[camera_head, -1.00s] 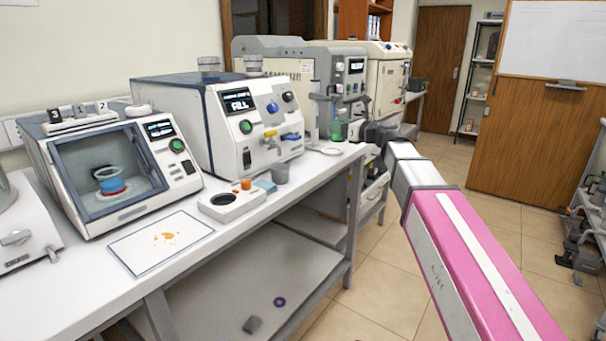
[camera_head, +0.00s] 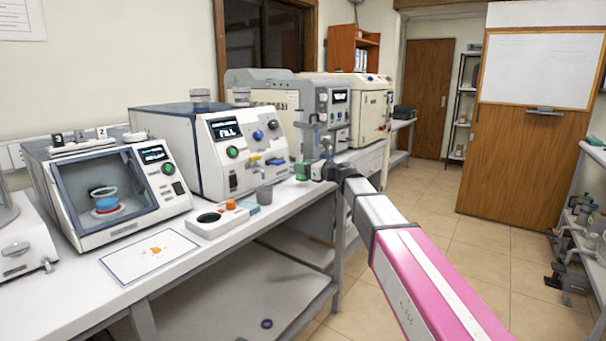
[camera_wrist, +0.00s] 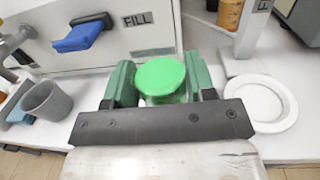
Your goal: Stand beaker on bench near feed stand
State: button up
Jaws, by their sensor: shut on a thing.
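My gripper (camera_wrist: 160,88) is shut on a beaker (camera_wrist: 162,78), whose round bright green top or contents fills the space between the green finger pads in the wrist view. The beaker's lower part is hidden by the gripper. In the head view my gripper (camera_head: 310,171) is at the far end of the bench (camera_head: 215,250), in front of the FILL machine's right side. I cannot tell whether the beaker touches the bench. A grey upright stand (camera_head: 310,135) with a column, perhaps the feed stand, is behind my gripper.
A white round dish (camera_wrist: 262,103) lies on the bench right of the beaker. A grey cup (camera_wrist: 46,100) stands to the left. The FILL machine (camera_wrist: 120,30) with its blue lever (camera_wrist: 78,38) is close behind. A white post (camera_wrist: 253,30) rises at the right.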

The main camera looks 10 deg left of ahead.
jog(key=shift+f, duration=1.15)
jog(key=o, duration=1)
jog(key=shift+f, duration=0.1)
jog(key=shift+c, duration=0.2)
jog(key=shift+d, duration=0.1)
jog(key=v, duration=1.1)
jog(key=shift+d, duration=0.35)
